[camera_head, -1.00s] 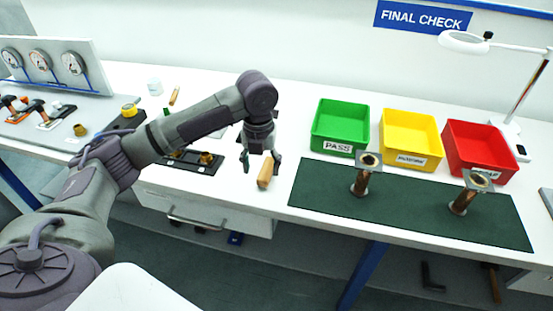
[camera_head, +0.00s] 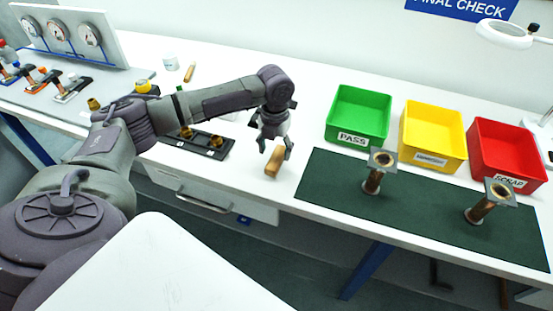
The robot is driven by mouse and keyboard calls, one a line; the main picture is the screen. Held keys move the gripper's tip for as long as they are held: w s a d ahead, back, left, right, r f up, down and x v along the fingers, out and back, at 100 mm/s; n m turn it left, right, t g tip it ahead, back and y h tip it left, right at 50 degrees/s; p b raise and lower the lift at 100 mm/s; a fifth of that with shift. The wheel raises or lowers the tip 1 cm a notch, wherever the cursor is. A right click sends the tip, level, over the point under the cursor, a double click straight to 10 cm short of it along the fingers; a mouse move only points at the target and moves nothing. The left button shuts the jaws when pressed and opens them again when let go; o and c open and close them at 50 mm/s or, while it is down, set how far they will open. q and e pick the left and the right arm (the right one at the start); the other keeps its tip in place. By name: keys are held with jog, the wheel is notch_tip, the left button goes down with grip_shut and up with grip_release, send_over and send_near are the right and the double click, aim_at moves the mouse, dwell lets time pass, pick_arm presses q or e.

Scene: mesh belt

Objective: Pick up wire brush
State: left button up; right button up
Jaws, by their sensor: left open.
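A small brush with a tan wooden handle (camera_head: 274,163) lies on the white bench near its front edge, left of the green mat. I take it to be the wire brush; its bristles cannot be made out. My left gripper (camera_head: 275,149) points down over the brush's far end, with its fingers open on either side of it. I cannot tell whether the fingers touch it. My right gripper is not in view.
A dark green mat (camera_head: 420,207) holds two flanged pipe pieces (camera_head: 373,180) (camera_head: 482,209). Green (camera_head: 345,134), yellow (camera_head: 420,157) and red (camera_head: 490,174) bins stand behind it. A black tray with brass fittings (camera_head: 205,144) lies left. Another wooden-handled item (camera_head: 189,72) lies farther back.

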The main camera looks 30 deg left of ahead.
aim_at(276, 157)
pick_arm(q)
jog(key=f, duration=0.2)
jog(key=f+p, duration=0.1)
jog(key=shift+s+d+f, duration=0.1)
jog(key=shift+d+f, duration=0.15)
jog(key=shift+f, duration=0.3)
jog(key=c, duration=0.7)
grip_shut()
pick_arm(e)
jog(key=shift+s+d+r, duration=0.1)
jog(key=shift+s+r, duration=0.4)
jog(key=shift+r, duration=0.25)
pick_arm(q)
jog(key=shift+r, duration=0.15)
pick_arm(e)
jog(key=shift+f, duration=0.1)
